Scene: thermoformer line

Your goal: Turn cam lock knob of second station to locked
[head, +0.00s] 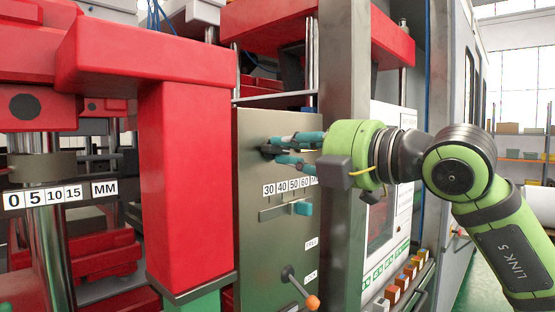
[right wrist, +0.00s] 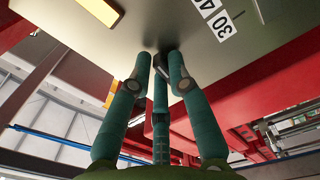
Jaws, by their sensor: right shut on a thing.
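The dark cam lock knob (head: 267,150) sits on the upper part of a grey-green station panel (head: 252,125), above a number scale. My right gripper (head: 276,148) reaches in from the right with its teal fingers shut on the knob. In the right wrist view the fingertips (right wrist: 160,58) close around the dark knob (right wrist: 161,66) against the panel face. The fingers hide most of the knob, so I cannot tell which way it points. My left gripper is not in view.
Below the knob are a 30-to-60 scale (head: 287,187), a teal slider (head: 303,208) and a lever with an orange ball (head: 312,302). A red press frame (head: 185,180) stands close on the left. A grey post (head: 345,80) stands right of the panel, behind my wrist.

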